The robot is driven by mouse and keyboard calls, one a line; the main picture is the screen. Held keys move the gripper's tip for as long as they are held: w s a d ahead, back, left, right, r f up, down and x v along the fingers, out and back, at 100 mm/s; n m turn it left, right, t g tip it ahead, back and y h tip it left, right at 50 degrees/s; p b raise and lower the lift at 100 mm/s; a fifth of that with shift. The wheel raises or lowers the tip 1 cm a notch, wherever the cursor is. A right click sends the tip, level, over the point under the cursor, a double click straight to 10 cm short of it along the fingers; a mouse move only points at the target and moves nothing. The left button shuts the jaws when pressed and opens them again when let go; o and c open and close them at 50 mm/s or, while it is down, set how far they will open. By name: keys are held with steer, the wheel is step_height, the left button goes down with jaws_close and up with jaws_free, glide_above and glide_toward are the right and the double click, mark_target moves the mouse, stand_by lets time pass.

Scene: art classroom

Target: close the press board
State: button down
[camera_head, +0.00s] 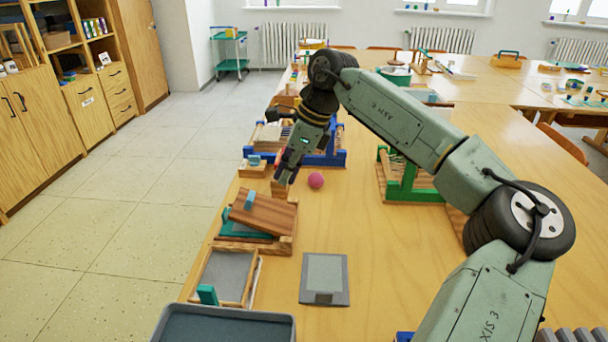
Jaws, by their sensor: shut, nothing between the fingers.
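The press board (264,212) is a brown wooden slab on a low wooden base (284,244) at the table's left edge. It is tilted, with its left part raised off the base. A small light-blue piece (250,200) is on its upper face, and teal material (236,228) shows under and beside it. My gripper (284,181) is shut and empty, pointing down just beyond the board's far edge. I cannot tell if the fingertips touch a small wooden block (280,190) there.
A pink ball (316,180) lies right of my gripper. A blue-framed rack (328,156) stands behind, and a green-framed rack (402,185) to the right. A grey-bottomed wooden tray (226,274), a grey plate (324,278) and a dark bin (222,326) are nearer.

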glide_toward(238, 202)
steer(key=shift+s+d+f, duration=0.1)
steer(key=shift+d+f, duration=0.7)
steer(key=shift+d, duration=0.3)
steer(key=a+f+h, duration=0.1)
steer(key=a+f+h+p, duration=0.1)
steer(key=a, duration=0.1)
steer(key=a+f+h, duration=0.1)
steer(key=a, duration=0.1)
steer(key=shift+f+h+p, duration=0.3)
steer(key=shift+h+p, duration=0.05)
steer(key=shift+h, duration=0.05)
steer(key=shift+a+f+h+p, duration=0.25)
steer(key=shift+a+f+h, duration=0.05)
steer(key=shift+f+h, duration=0.3)
steer(key=shift+a+f+h+p, duration=0.2)
steer(key=shift+a+f+h, duration=0.05)
steer(key=shift+f+h, duration=0.3)
step_height(238, 202, up, 12)
steer(key=a, duration=0.1)
steer(key=shift+a, duration=0.4)
